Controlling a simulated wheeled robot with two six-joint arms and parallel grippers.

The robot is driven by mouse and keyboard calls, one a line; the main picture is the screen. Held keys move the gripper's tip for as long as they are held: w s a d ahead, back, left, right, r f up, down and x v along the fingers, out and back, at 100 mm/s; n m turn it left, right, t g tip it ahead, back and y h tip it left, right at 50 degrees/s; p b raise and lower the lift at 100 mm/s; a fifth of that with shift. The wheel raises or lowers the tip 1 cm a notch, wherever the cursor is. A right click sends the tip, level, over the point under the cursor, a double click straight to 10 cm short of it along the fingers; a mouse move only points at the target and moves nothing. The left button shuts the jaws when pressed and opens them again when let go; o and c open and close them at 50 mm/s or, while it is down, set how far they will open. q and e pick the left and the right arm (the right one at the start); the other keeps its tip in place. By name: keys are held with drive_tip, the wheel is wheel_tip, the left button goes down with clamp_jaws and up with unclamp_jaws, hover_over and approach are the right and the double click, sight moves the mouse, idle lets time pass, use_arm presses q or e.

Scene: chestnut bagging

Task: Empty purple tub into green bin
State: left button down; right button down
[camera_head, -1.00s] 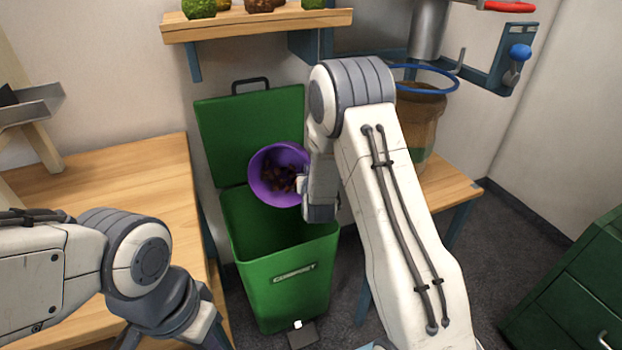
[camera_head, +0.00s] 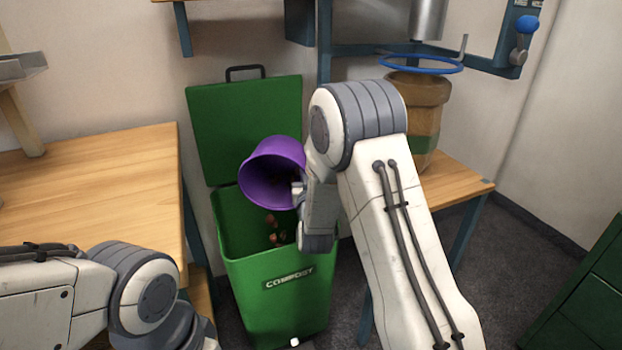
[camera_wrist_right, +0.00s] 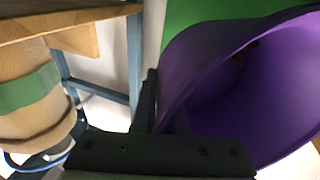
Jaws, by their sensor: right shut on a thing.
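The purple tub (camera_head: 266,170) is tipped over the open green bin (camera_head: 283,300) in the head view, its mouth facing down and toward me. Several brown chestnuts (camera_head: 274,228) are falling from it into the bin opening. My right gripper (camera_head: 299,190) is shut on the tub's right side. In the right wrist view the tub (camera_wrist_right: 245,100) fills the right part, and the gripper (camera_wrist_right: 150,115) is at its rim. A few brown bits show inside. My left arm is at the lower left of the head view; its fingers are out of frame.
The bin's green lid (camera_head: 245,125) stands open against the wall. A wooden table (camera_head: 90,190) is at left. At right, a bench (camera_head: 455,190) carries a brown sack (camera_head: 420,105) below a blue ring (camera_head: 410,64). Green drawers (camera_head: 590,290) stand at far right.

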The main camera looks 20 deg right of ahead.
drive_tip(key=shift+s+a+r+t+b, duration=0.15)
drive_tip(key=shift+s+t+b, duration=0.3)
drive_tip(key=shift+b, duration=0.6)
drive_tip(key=shift+s+a+r+t+b, duration=0.2)
drive_tip(key=shift+t+b, duration=0.35)
drive_tip(key=shift+b, duration=0.5)
drive_tip(key=shift+s+r+t+h+b, duration=0.2)
drive_tip(key=shift+r+t+h+b, duration=0.1)
drive_tip(key=shift+r+b, duration=0.1)
